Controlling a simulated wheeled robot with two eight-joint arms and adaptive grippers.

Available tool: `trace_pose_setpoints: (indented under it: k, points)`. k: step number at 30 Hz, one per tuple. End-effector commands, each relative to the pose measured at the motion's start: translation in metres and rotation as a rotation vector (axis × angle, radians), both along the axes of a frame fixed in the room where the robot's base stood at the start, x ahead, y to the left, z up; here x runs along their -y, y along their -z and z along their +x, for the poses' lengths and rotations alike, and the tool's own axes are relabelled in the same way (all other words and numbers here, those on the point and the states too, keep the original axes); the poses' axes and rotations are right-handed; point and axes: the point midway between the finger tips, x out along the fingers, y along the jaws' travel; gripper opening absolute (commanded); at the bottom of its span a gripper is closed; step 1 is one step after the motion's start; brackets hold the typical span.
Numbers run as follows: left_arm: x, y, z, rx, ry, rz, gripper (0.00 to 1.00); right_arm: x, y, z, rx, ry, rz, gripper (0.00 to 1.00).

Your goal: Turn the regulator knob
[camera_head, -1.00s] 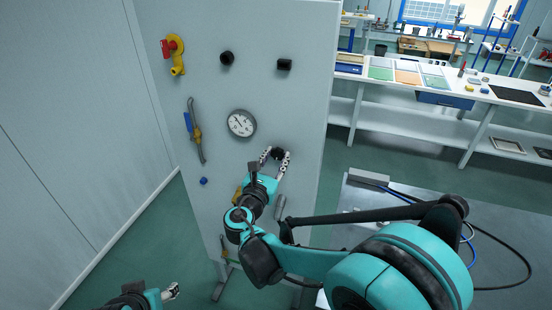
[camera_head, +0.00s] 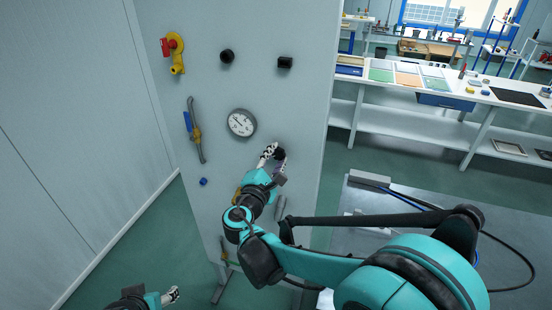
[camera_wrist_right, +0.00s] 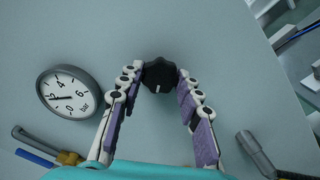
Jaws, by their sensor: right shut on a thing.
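The regulator knob (camera_head: 281,153) is black and sits on the grey panel (camera_head: 285,100), below and right of the round pressure gauge (camera_head: 241,123). In the right wrist view the knob (camera_wrist_right: 160,73) has a lobed edge and a white mark at its lower side. My right gripper (camera_head: 274,157) is shut on the knob, one finger on each side; its fingertips (camera_wrist_right: 158,78) meet the knob's edge in the wrist view. The gauge (camera_wrist_right: 69,93) there has its needle near 2. My left gripper (camera_head: 171,295) is low at the left, away from the panel; its opening is unclear.
The panel also bears a yellow and red valve (camera_head: 174,56), two black knobs (camera_head: 227,57) (camera_head: 285,63) at the top, a blue-handled lever (camera_head: 194,132) and a small blue part (camera_head: 203,181). A workbench (camera_head: 440,98) stands behind at the right, a grey table (camera_head: 370,240) nearer.

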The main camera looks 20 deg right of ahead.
Motion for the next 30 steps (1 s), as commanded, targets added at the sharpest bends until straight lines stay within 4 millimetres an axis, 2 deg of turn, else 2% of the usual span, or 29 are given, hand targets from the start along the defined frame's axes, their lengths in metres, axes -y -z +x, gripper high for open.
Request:
trace_pose_setpoints:
  k: [30]
  points:
    - [0.0, 0.0073, -0.0001, 0.0, 0.0, 0.0, 0.56, 0.0001, -0.0009, -0.0003, 0.539, 0.0, 0.799, 0.06]
